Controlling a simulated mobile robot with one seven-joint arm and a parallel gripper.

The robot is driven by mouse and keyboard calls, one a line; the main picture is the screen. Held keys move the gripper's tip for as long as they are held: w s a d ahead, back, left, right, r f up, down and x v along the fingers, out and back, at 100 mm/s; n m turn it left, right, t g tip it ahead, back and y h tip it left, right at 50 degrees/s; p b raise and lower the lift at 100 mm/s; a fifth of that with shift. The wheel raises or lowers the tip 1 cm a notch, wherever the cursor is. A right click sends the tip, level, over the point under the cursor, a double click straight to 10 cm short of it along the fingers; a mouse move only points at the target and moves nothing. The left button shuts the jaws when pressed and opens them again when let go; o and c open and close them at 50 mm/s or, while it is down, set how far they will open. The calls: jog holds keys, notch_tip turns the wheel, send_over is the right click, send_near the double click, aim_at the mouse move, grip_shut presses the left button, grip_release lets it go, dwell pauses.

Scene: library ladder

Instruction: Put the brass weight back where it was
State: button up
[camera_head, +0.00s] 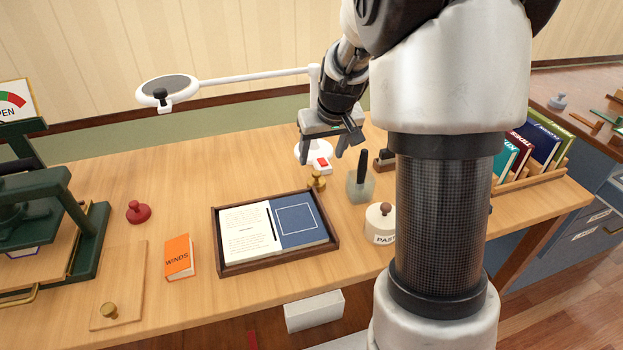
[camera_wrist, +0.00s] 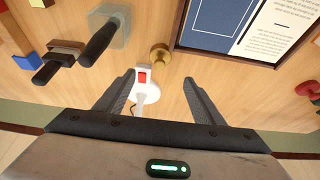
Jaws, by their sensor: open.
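The brass weight (camera_head: 317,181), a small knobbed piece, stands on the wooden desk just behind the right part of the back rim of a dark tray. In the wrist view the brass weight (camera_wrist: 160,55) lies ahead of the fingertips, roughly midway between their lines. My gripper (camera_head: 323,160) is open and empty above the desk, behind and above the weight. In the wrist view my gripper (camera_wrist: 159,77) shows both fingers spread with nothing between them but the lamp base beyond. A similar brass knob (camera_head: 109,310) sits on a thin wooden board (camera_head: 128,275) at front left.
The dark tray (camera_head: 228,267) holds an open book (camera_head: 247,232). A glass bottle (camera_head: 360,188), paste pot (camera_head: 381,222) and dark-handled stamp (camera_head: 384,159) stand right of the weight. A lamp with a red switch (camera_head: 323,164) stands behind it. Orange book (camera_head: 178,257) and red knob (camera_head: 138,212) are left.

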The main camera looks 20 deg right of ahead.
aim_at(317, 173)
jog(key=b+x, duration=0.2)
jog(key=x, duration=0.9)
jog(key=shift+w+f+b, duration=0.15)
jog(key=shift+f+b, duration=0.05)
jog(key=shift+b, duration=0.15)
jog(key=shift+r, duration=0.15)
grip_shut()
notch_tip(317, 173, up, 10)
jog(key=p, duration=0.2)
jog(key=shift+p, duration=0.4)
jog(key=shift+s+a, duration=0.25)
jog(key=shift+s, duration=0.05)
jog(key=s+a, duration=0.8)
jog(key=s, duration=0.4)
jog(key=w+p+v, duration=0.1)
jog(key=p+v, duration=0.9)
jog(key=p, duration=1)
jog(key=shift+w+r+p, duration=0.3)
jog(key=shift+r+p, duration=0.1)
jog(key=shift+r, duration=0.05)
